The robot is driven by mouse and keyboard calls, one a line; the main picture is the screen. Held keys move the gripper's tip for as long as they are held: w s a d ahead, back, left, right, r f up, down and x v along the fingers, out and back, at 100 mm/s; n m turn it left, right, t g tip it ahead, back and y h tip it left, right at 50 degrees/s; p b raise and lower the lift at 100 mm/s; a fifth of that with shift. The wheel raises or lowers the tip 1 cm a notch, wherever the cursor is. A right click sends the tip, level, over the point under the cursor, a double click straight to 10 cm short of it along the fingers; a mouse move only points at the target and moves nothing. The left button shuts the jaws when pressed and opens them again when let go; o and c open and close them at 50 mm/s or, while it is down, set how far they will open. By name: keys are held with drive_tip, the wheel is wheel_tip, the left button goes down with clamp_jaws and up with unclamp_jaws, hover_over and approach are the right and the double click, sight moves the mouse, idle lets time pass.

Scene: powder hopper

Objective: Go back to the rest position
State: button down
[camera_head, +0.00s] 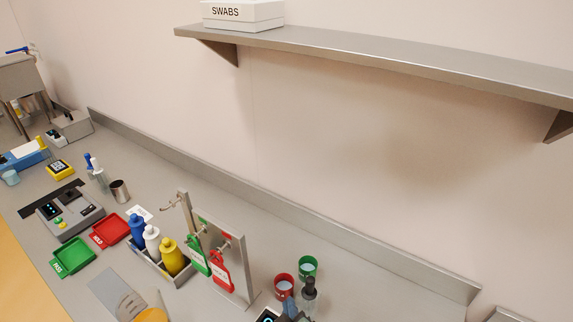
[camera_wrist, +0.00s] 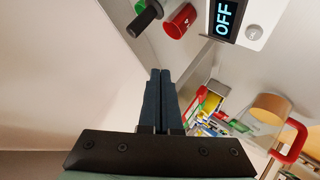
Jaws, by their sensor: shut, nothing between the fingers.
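My gripper (camera_wrist: 162,75) shows in the wrist view with its two dark fingers side by side and closed together. Nothing is between them. The fingers point up the picture, apart from the things around them. I cannot make out my gripper in the head view. In the wrist view a red cup (camera_wrist: 180,20) and a black-handled item (camera_wrist: 146,18) are beyond the fingertips. A white device with a display reading OFF (camera_wrist: 226,18) is at the upper right.
In the head view a shelf (camera_head: 400,66) with a SWABS box (camera_head: 243,14) hangs above the bench. A tag stand (camera_head: 222,250), a bottle caddy (camera_head: 150,262), a green tray (camera_head: 73,257) and a red tray (camera_head: 110,231) stand on the bench. A red cup (camera_head: 284,287) and a green cup (camera_head: 308,267) are at the front right.

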drive_tip(key=w+r+m+t+b, duration=0.2)
drive_tip(key=w+r+t, duration=0.15)
drive_tip(key=r, duration=1.15)
drive_tip(key=w+r+m+t+b, duration=0.25)
drive_tip(key=r+t, duration=0.25)
drive_tip(key=r, duration=1)
drive_tip(key=s+r+m+t+b, duration=0.2)
drive_tip(key=s+r+t, duration=0.1)
drive_tip(key=s+r, duration=0.5)
drive_tip(key=s+r+m+t+h+b, duration=0.1)
drive_tip(key=s+r+m+t+b, duration=0.1)
drive_tip(key=s+r, duration=0.6)
wheel_tip(320, 180, up, 7)
drive_tip(key=shift+s+a+r+m+t, duration=0.1)
drive_tip(key=shift+s+a+m+t, duration=0.3)
drive_tip(key=shift+t, duration=0.85)
drive_tip(key=shift+w+d, duration=0.1)
drive_tip(key=shift+w, duration=0.05)
